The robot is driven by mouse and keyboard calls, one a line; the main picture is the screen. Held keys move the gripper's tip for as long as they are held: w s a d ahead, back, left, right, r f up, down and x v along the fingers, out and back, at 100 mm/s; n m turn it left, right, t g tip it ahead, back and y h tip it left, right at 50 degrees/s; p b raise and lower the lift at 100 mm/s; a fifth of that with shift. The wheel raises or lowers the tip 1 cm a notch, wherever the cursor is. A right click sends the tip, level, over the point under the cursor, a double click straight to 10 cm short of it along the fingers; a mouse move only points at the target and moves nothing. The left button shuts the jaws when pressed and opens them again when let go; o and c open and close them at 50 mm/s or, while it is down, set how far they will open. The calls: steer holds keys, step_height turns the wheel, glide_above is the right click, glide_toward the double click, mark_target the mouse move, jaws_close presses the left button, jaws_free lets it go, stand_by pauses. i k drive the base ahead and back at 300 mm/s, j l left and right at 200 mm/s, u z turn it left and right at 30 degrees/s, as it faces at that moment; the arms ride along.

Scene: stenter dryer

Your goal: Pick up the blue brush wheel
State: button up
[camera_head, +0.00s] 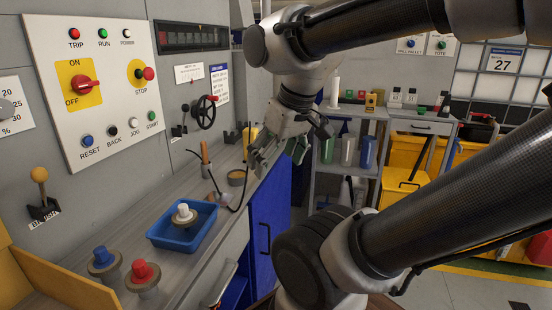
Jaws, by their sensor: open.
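The blue brush wheel (103,262) stands on the bench at the lower left, with a blue knob on top of a brownish round base. A similar wheel with a red knob (143,276) is close beside it on the right. A third one with a white knob (184,213) sits inside the blue tray (170,244). My gripper (277,156) is open and empty, pointing down near the bench's front edge. It is well apart from the blue brush wheel, farther back and to the right. Nothing hides the blue knob.
A yellow-brown panel (50,280) stands left of the wheels. A control panel (100,85) and a lever (41,190) are on the wall above. A dark cable (238,200) and a brown round item (237,177) lie near my gripper. A blue cabinet door (268,225) is below the bench.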

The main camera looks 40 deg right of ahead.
mark_target(105, 262)
steer(key=l, duration=0.9)
steer(key=k+l+u, duration=0.1)
steer(key=l, duration=1.7)
steer(key=u, duration=1.55)
steer(key=k+j, duration=0.05)
steer(key=j, duration=0.05)
